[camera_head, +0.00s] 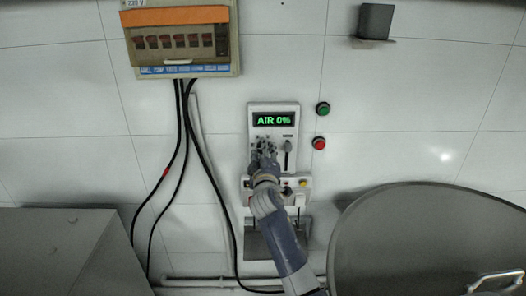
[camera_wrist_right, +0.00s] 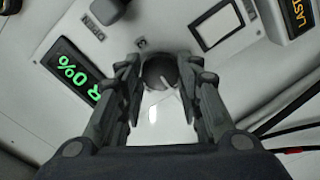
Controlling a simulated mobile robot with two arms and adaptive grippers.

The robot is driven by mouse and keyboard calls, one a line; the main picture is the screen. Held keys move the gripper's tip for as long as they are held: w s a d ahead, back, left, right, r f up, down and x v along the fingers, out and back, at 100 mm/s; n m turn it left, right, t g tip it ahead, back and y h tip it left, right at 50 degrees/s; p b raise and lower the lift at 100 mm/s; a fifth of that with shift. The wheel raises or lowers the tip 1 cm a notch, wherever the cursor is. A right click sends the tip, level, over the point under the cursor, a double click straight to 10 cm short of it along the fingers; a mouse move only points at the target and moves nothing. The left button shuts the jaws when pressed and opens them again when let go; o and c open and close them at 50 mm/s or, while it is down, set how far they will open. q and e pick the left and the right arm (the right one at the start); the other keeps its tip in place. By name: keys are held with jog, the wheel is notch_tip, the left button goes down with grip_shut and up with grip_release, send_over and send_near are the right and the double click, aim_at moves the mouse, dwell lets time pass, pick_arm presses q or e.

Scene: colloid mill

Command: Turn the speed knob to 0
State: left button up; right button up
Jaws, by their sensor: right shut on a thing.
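Part of that display (camera_wrist_right: 76,78) also shows in the right wrist view. The dark round knob (camera_wrist_right: 160,72) sits between the fingers of my right gripper (camera_wrist_right: 163,78) in the wrist view, and the fingers are shut on it. In the head view my right gripper (camera_head: 264,158) is at the panel's left half, below the display, and hides the knob. My left gripper is not in view.
A green button (camera_head: 323,108) and a red button (camera_head: 319,143) are on the wall right of the panel. A breaker box (camera_head: 181,42) hangs at upper left, with black cables (camera_head: 187,130) below. A large round metal vessel (camera_head: 430,240) fills the lower right.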

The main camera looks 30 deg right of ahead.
jog(key=shift+d+r+n, duration=0.15)
jog(key=shift+r+n, duration=0.15)
jog(key=shift+n, duration=0.1)
jog(key=o, duration=0.8)
jog(key=shift+o, duration=1.4)
jog(key=shift+w+d, duration=0.1)
jog(key=shift+w+d+f, duration=0.1)
jog(key=shift+f, duration=0.25)
jog(key=v, duration=1.2)
